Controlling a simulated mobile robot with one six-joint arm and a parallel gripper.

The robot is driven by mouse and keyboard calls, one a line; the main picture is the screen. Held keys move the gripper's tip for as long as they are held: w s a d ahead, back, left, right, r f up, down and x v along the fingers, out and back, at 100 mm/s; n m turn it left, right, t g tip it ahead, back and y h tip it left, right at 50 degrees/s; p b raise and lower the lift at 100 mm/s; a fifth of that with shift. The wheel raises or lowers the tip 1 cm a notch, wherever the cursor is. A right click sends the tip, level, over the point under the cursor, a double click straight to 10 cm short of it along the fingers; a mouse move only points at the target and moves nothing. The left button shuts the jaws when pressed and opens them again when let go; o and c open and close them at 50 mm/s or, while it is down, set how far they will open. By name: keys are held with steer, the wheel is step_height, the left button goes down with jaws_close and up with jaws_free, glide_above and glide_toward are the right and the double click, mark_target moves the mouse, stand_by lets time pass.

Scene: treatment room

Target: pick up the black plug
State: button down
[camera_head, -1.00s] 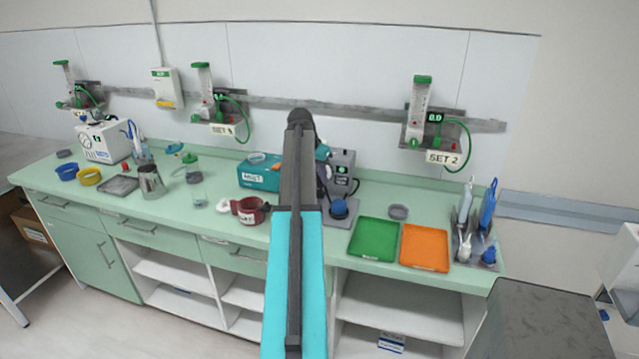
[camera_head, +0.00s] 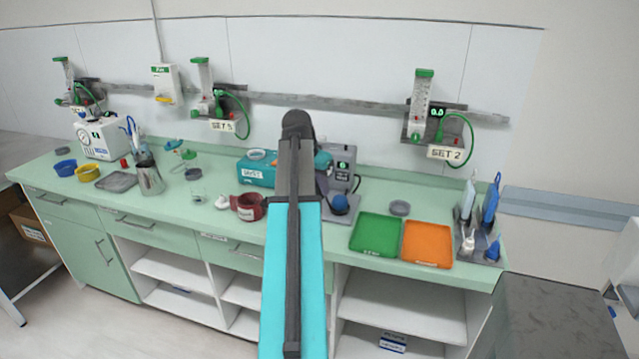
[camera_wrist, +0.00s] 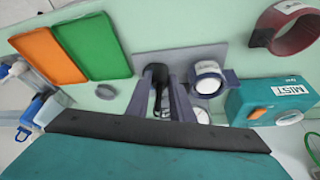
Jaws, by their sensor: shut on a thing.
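The black plug (camera_wrist: 158,76) shows in the wrist view as a dark piece between the two grey-purple fingers of my gripper (camera_wrist: 164,92). The gripper is shut on it, over the grey base plate of a device. Part of the plug is hidden by the fingers. I cannot tell whether the plug touches the surface below.
The grey device (camera_head: 343,168) with a blue knob stands right beside my arm. A teal MIST box (camera_wrist: 275,101) and a dark red cuff (camera_wrist: 290,30) are near. Green (camera_head: 376,236) and orange (camera_head: 427,241) trays lie right. Counter's front strip is partly free.

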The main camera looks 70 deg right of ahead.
mark_target(318, 192)
steer(key=shift+s+a+r+b, duration=0.1)
steer(key=shift+s+a, duration=0.15)
steer(key=shift+a, duration=0.4)
steer(key=shift+s+a+r+b, duration=0.1)
steer(key=shift+s+a+b, duration=0.1)
steer(key=shift+a, duration=0.45)
steer(key=shift+s+a+b, duration=0.1)
steer(key=shift+s+a, duration=0.15)
steer(key=shift+a, duration=0.4)
steer(key=w+a+f+n+t+y, duration=0.15)
steer(key=w+a+n, duration=0.35)
steer(key=w+a, duration=1)
steer(key=w+a+n+t+h, duration=0.15)
steer(key=w+a+n, duration=0.45)
steer(key=w+a, duration=0.9)
steer(key=w+a+n+t+y, duration=0.1)
steer(key=w+a+n, duration=0.2)
steer(key=a, duration=0.8)
steer(key=w+a+n+t+y, duration=0.1)
steer(key=w+a+n, duration=0.2)
steer(key=w+a, duration=0.3)
steer(key=w+a+n+y, duration=0.2)
steer(key=w+a+n, duration=0.2)
steer(key=a, duration=1.3)
steer(key=shift+w+f+t, duration=0.25)
steer(key=shift+w+t, duration=0.15)
steer(key=shift+w, duration=0.4)
